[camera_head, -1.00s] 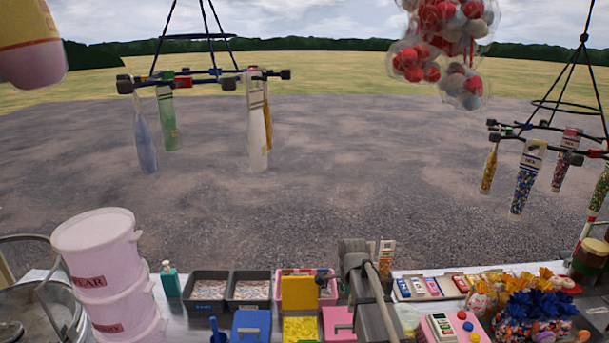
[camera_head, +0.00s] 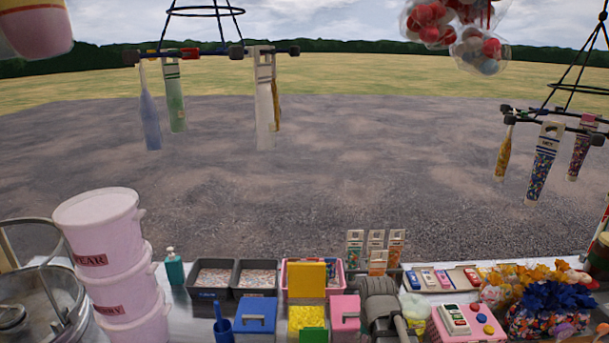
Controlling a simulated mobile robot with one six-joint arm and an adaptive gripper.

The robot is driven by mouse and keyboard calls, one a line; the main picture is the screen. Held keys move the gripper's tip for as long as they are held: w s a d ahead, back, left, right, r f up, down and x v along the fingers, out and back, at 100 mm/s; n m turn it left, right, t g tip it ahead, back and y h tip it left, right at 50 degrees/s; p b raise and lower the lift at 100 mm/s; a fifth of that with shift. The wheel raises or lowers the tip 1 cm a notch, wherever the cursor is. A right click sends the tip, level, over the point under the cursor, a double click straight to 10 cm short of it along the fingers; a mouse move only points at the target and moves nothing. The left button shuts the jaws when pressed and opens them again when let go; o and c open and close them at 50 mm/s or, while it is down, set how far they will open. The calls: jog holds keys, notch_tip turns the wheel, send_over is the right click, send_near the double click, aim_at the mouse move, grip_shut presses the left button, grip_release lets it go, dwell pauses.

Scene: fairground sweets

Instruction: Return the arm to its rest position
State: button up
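Part of my arm (camera_head: 378,299) shows as dark grey links low at the bottom centre, over the counter. It stands just right of a pink lidded box (camera_head: 344,312) and left of a pink box with round buttons (camera_head: 466,322). I cannot make out my gripper's fingers, so I cannot tell whether they hold anything.
Stacked pink buckets (camera_head: 110,262) stand at the left beside a metal drum (camera_head: 45,300). Grey trays (camera_head: 256,278), a blue box (camera_head: 255,315) and blue flowers (camera_head: 553,298) crowd the counter. Bottles (camera_head: 265,100) and tubes (camera_head: 543,160) hang from racks above.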

jog(key=shift+s+d+f+n+b, duration=0.1)
jog(key=shift+s+f+n+b, duration=0.2)
jog(key=shift+s+n, duration=0.4)
jog(key=shift+s+d+f+n+b, duration=0.1)
jog(key=shift+s+f+n, duration=0.25)
jog(key=shift+s+n, duration=0.35)
